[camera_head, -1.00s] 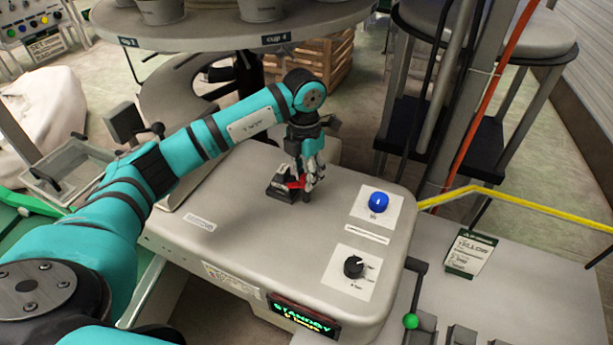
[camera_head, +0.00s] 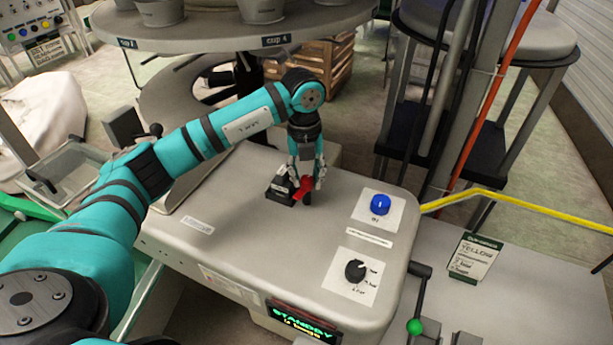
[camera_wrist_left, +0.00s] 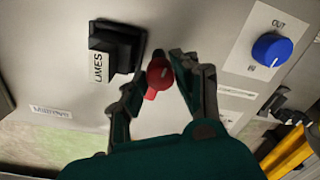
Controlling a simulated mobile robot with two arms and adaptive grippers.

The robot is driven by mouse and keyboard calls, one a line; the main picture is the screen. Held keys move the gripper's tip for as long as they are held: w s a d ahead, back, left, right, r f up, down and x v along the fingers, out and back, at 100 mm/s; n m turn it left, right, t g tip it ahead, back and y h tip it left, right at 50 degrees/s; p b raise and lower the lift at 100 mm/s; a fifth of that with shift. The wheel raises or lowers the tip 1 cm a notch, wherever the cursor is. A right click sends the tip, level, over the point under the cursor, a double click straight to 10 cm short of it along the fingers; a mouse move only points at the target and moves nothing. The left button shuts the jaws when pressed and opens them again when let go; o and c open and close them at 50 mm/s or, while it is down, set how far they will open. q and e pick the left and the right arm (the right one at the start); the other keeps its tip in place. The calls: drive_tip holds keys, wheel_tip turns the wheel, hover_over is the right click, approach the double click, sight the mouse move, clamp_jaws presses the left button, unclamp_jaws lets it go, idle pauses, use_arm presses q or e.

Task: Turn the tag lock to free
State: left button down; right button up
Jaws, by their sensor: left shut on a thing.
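A red lever knob (camera_head: 304,186) stands on top of the grey machine (camera_head: 255,225), beside a small black block (camera_head: 280,188). My left gripper (camera_head: 307,188) points down from above with its fingers closed around the knob. In the left wrist view the red knob (camera_wrist_left: 158,73) sits between the two fingers, its handle pointing toward the lower left of the picture. The black block (camera_wrist_left: 115,45) there carries a white label. I cannot read any lock marking by the knob. My right gripper is not in view.
A blue knob (camera_head: 380,204) and a black dial (camera_head: 355,270) sit on white plates to the right. A lit display (camera_head: 305,321) reads STANDBY. A green-balled lever (camera_head: 414,326) stands at the front right. A round shelf with cups (camera_head: 230,32) is behind the arm.

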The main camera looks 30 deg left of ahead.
sight(305, 178)
use_arm(q)
drive_tip(key=shift+n, duration=0.9)
drive_tip(key=c, duration=1)
unclamp_jaws()
wheel_tip(305, 178, up, 12)
drive_tip(key=shift+a, duration=0.15)
drive_tip(key=shift+s, duration=0.1)
